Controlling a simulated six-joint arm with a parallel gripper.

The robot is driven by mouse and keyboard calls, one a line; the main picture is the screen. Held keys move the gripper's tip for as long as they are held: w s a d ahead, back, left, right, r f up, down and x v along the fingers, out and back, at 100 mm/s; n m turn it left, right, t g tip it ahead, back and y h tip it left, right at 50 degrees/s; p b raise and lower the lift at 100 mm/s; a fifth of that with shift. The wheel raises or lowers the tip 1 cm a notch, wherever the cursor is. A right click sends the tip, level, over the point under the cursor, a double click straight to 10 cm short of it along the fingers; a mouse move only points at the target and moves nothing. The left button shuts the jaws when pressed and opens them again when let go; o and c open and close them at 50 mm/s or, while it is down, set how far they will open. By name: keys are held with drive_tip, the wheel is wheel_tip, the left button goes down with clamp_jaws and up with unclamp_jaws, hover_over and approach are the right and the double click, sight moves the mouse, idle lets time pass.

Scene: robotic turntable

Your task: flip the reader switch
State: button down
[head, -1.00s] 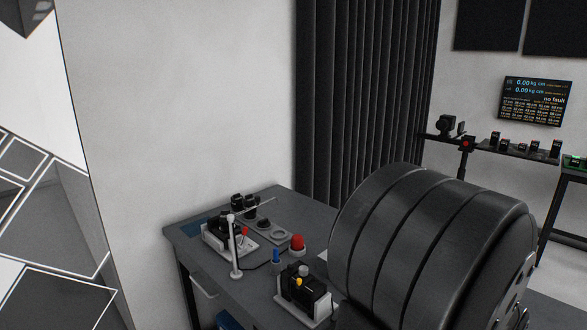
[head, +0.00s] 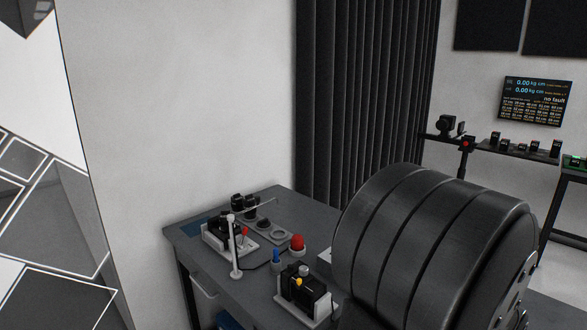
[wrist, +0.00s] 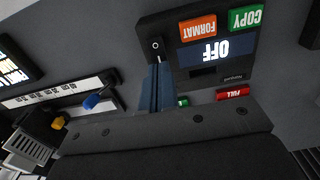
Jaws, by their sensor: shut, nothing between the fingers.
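In the wrist view a dark reader panel (wrist: 222,60) appears upside down, with a screen (wrist: 215,50) reading OFF. It has an orange FORMAT label (wrist: 198,27) and a green COPY label (wrist: 245,17). A small switch (wrist: 156,46) with a pale ring sits at the panel's left edge. My gripper (wrist: 157,68) is shut and empty, its slim fingers pointing at the panel just below the switch in the picture. I cannot tell whether the tips touch it. The gripper is not visible in the head view.
A red FULL label (wrist: 232,93) is near the panel. A blue-tipped lever (wrist: 97,98) and a yellow knob (wrist: 58,122) are at left. In the head view the desk (head: 262,285) holds a red button (head: 297,241), a white post (head: 234,250) and a black-and-white device (head: 305,290).

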drive_tip(key=shift+f, duration=0.8)
drive_tip(key=shift+r, duration=3.55)
drive_tip(key=shift+f, duration=0.1)
wheel_tip(320, 180, down, 7)
